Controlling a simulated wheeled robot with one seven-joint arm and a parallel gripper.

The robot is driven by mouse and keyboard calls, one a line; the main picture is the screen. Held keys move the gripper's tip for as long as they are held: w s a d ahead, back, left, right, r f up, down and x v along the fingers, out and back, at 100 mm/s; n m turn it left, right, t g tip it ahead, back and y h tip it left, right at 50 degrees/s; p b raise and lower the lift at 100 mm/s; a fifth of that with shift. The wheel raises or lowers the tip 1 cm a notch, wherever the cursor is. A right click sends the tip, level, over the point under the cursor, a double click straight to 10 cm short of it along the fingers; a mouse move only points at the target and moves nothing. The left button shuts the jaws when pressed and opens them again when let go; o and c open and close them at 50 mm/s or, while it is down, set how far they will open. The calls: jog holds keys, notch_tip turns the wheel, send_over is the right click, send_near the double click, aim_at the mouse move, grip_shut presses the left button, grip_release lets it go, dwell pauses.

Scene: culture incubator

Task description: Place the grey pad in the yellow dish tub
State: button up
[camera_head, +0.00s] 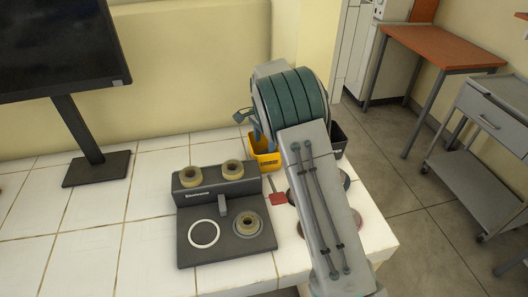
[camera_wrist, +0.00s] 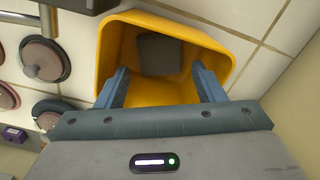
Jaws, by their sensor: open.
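The yellow dish tub (camera_head: 264,158) stands on the white tiled table near its back, partly hidden behind my arm in the head view. In the wrist view the yellow tub (camera_wrist: 113,42) lies right in front of my gripper. The grey pad (camera_wrist: 160,54) lies inside the tub, toward its far side in the wrist view. My gripper (camera_wrist: 160,88) is open, its two blue fingers apart over the tub's opening with nothing between them. The pad is apart from the fingers. In the head view a blue finger shows by the tub, and the pad cannot be seen.
A black device (camera_head: 228,214) with several tan rings stands left of the tub. A red piece (camera_head: 279,199) and several round discs (camera_wrist: 45,58) lie beside the tub. A dark container (camera_head: 338,140) stands right of it. A monitor (camera_head: 60,45) stands at left. Tiles at left are clear.

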notch_tip(320, 180, up, 7)
dwell(0.3)
jog(key=shift+s+d, duration=0.1)
